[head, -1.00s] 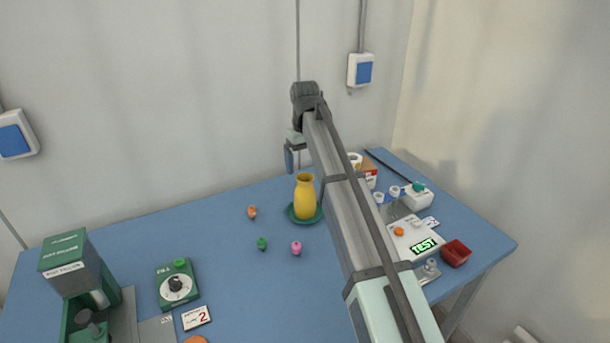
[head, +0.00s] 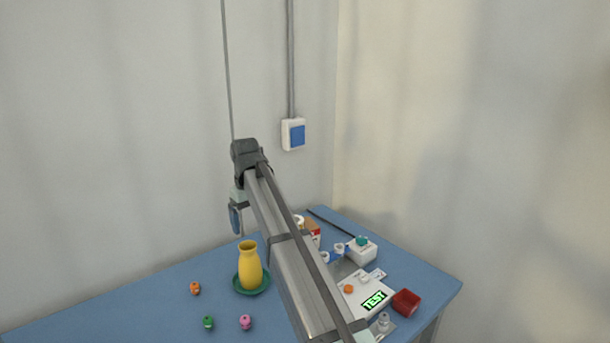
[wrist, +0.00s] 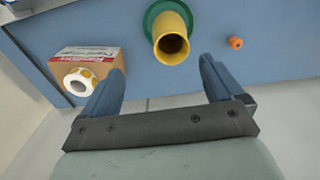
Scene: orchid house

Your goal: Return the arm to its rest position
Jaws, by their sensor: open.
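My gripper (head: 236,218) is at the end of my extended arm, up in front of the back wall, left of and above the yellow vase in the head view. In the wrist view its two blue fingers (wrist: 160,66) stand wide apart with nothing between them. The yellow vase (head: 250,268) stands upright on a green saucer (head: 241,290). In the wrist view the vase (wrist: 172,44) shows from above, beyond the fingertips and apart from them.
A blue table (head: 150,305) carries small orange (head: 195,288), green (head: 208,321) and pink (head: 245,322) pieces. A white device reading TEST (head: 374,300) and a red container (head: 406,302) are at the right. A cardboard box (wrist: 92,63) with a tape roll (wrist: 80,81) is left of the fingers.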

